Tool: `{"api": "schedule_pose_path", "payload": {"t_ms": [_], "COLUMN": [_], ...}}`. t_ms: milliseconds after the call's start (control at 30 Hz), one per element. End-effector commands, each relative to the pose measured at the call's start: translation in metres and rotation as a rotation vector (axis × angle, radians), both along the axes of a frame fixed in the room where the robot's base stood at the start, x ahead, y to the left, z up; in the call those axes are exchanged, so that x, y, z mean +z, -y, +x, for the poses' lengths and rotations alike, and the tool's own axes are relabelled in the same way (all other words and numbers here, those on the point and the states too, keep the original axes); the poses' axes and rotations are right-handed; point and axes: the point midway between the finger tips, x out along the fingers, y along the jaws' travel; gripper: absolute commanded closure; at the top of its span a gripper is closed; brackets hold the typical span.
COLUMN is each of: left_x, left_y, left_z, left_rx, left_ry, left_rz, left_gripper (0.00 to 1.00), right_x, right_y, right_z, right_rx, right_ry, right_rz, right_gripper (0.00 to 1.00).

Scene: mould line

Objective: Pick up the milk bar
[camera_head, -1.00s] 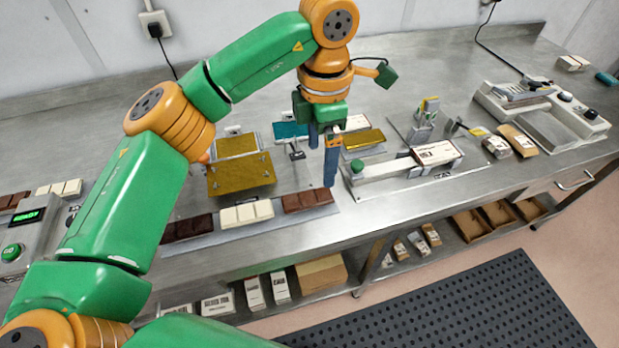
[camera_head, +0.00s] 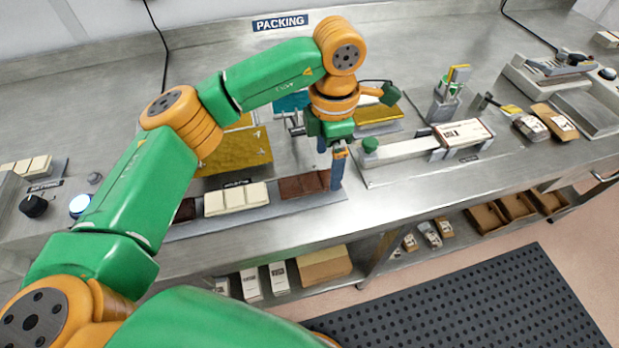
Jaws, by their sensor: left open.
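The milk bar (camera_head: 303,185) is a brown, segmented chocolate bar. It lies at the right end of a grey strip (camera_head: 272,210) near the bench's front edge. A white bar (camera_head: 236,198) lies beside it, and a dark bar (camera_head: 185,211) is further left, partly hidden by my left arm. My left gripper (camera_head: 332,164) is open, with its blue fingers pointing down at the right end of the milk bar. The near finger overlaps the bar's end in the picture; I cannot tell whether it touches. My right gripper is not in view.
Gold moulds (camera_head: 238,153) stand behind the bars. A wrapping fixture (camera_head: 405,150) with a boxed bar (camera_head: 463,136) is to the right, near wrapped packs (camera_head: 556,122). A sealing machine (camera_head: 590,108) is at far right. The bench front is clear.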

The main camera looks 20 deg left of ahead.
Motion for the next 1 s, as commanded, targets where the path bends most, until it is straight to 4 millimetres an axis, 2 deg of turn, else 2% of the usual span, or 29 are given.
{"api": "schedule_pose_path", "payload": {"t_ms": [33, 100, 200, 1000], "left_x": [-0.004, -0.018, -0.028, -0.034], "left_y": [0.002, 0.002, 0.002, 0.002], "left_z": [-0.003, -0.002, -0.002, -0.001], "left_rx": [-0.003, 0.000, -0.001, -0.001], "left_ry": [-0.006, -0.004, -0.002, 0.001], "left_rz": [0.001, 0.000, 0.000, 0.001], "left_gripper": [0.04, 0.04, 0.04, 0.04], "right_x": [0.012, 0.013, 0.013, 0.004], "right_y": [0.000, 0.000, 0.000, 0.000], "right_z": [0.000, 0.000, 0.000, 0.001], "right_rx": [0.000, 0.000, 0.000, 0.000], "right_ry": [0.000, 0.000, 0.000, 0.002], "right_rz": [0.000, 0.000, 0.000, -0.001], "right_gripper": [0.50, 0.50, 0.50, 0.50]}}
